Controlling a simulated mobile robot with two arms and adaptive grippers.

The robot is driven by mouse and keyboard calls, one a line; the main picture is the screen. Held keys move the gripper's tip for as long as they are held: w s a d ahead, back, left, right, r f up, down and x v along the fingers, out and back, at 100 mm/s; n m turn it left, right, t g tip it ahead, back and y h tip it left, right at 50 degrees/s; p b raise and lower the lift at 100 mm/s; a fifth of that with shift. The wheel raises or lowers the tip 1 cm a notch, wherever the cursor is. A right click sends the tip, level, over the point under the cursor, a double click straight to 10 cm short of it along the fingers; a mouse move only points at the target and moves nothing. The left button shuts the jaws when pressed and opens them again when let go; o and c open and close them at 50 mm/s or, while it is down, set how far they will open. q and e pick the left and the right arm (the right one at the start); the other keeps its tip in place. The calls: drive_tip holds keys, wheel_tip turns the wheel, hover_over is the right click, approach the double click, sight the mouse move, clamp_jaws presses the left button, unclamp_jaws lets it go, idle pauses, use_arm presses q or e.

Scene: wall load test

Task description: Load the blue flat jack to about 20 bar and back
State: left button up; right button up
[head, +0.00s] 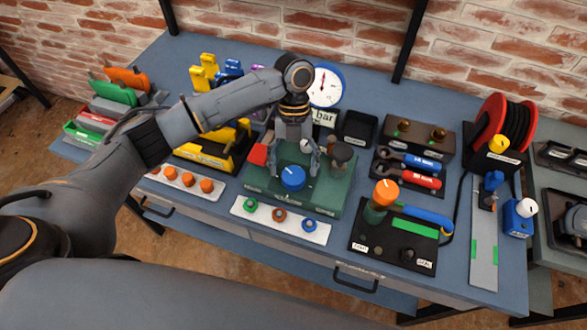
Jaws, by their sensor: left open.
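My left gripper (296,162) is open and points down over the green pump box (262,187). Its two fingers are spread on either side, above and just behind a blue knob (292,179) with a white mark. I cannot tell whether they touch it. A round white gauge (325,88) with a blue rim and a "bar" label stands behind the gripper; its needle points about straight up, and its numbers are too small to read. A white strip (316,233) in front holds green, orange and blue round fittings. I cannot tell which thing is the blue flat jack. My right gripper is not in view.
A black panel (376,262) with an orange-topped knob (385,190) stands right of the green box. Further right are a red cable reel (492,112) and a blue block with a white knob (518,218). Yellow tools (222,146) stand left, beneath my arm. Brick wall lies behind.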

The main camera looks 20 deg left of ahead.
use_arm(q)
drive_tip(key=v, duration=1)
drive_tip(key=shift+r, duration=0.25)
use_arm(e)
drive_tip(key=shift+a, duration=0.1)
